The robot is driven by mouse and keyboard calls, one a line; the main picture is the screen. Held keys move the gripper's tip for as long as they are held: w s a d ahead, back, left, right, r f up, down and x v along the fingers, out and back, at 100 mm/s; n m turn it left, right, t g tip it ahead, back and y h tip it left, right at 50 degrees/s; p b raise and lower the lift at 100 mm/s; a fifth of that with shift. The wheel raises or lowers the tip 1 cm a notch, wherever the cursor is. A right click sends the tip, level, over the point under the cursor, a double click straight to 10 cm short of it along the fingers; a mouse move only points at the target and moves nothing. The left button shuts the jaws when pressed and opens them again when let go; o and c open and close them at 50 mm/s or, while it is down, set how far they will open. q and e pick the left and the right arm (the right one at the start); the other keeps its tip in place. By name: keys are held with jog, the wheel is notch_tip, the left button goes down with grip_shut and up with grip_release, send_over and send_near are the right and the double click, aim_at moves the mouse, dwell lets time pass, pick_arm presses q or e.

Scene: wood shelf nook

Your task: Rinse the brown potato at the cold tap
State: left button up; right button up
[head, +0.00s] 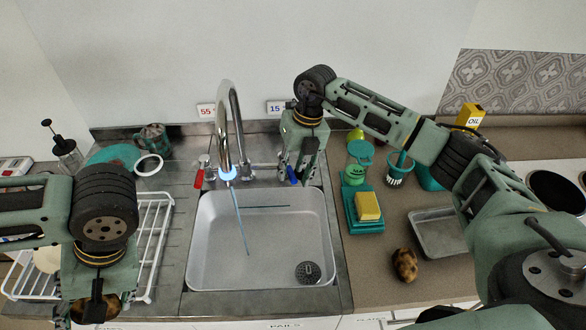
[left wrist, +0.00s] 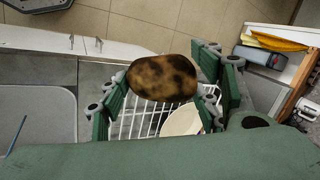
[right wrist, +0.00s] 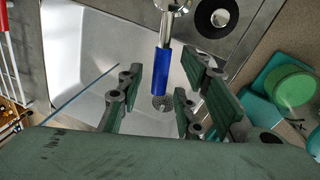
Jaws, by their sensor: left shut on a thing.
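A brown, dark-mottled potato (left wrist: 162,78) is between the fingers of my left gripper (head: 90,310), which is shut on it. They are at the lower left of the head view, above the dish rack and left of the sink. The tap (head: 230,125) arches over the sink (head: 262,240), and a thin blue stream (head: 241,220) runs from its blue-lit spout. My right gripper (head: 297,175) is open at the blue tap lever (right wrist: 161,72), which shows between its spread fingers; contact cannot be told. The red lever (head: 198,178) is on the left of the tap.
A second brown mottled potato (head: 404,265) lies on the right counter. Near it are a metal tray (head: 436,232), a teal holder with a yellow sponge (head: 367,206) and teal containers. The white dish rack (head: 150,245) stands left of the sink. The basin is empty apart from its drain.

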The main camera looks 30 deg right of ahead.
notch_tip(320, 180, up, 12)
jog(key=d, duration=0.2)
jog(key=shift+s+d, duration=0.15)
jog(key=shift+s, duration=0.05)
jog(key=shift+f, duration=0.1)
dwell(0.5)
